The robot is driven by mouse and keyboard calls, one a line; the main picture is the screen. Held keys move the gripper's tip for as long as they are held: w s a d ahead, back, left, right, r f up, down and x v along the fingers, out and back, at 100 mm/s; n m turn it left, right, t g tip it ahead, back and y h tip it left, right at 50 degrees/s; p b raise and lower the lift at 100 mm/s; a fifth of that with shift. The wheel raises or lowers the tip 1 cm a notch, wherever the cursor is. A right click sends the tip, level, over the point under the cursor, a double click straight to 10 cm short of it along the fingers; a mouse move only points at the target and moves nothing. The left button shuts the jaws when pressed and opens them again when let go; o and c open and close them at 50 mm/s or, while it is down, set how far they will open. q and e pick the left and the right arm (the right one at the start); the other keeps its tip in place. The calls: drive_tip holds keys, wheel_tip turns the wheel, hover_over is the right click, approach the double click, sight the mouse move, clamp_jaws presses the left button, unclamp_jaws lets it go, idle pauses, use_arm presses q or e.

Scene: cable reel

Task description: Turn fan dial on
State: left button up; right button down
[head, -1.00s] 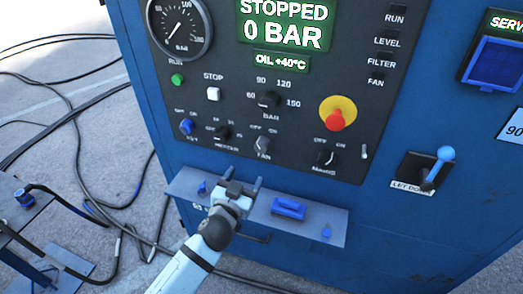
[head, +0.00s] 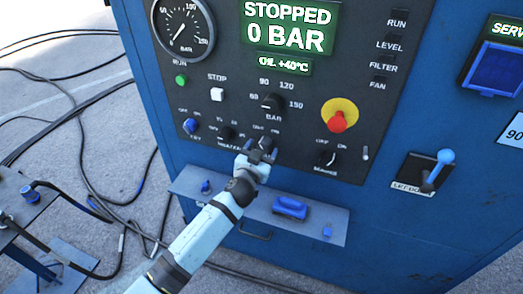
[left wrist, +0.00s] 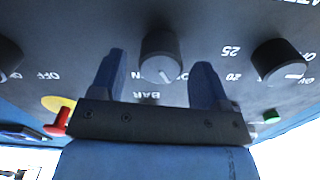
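The fan dial (left wrist: 161,56) is a dark round knob with a pale pointer mark, in the middle of the left wrist view, where the panel appears upside down. My left gripper (left wrist: 160,80) is open, with one blue finger on each side of the dial. A gap shows between each finger and the knob, and nothing is gripped. In the head view my left gripper (head: 260,149) is at the lower row of dials and hides the fan dial. Part of the dial's lettering is covered there. My right gripper is not in view.
The heater dial (head: 226,133) is just left of my gripper, the mains dial (head: 325,158) to its right. The red emergency button (head: 338,121) is above right. A shelf (head: 325,218) with a blue handled block (head: 290,207) juts out below. Cables lie on the floor at left.

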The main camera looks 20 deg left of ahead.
use_arm(q)
drive_tip(key=c, duration=0.9)
drive_tip(key=m, duration=0.5)
drive_tip(key=shift+m, duration=0.4)
drive_tip(key=m, duration=0.5)
drive_tip(key=shift+m, duration=0.7)
drive_tip(key=o, duration=0.9)
drive_tip(key=shift+o, duration=0.2)
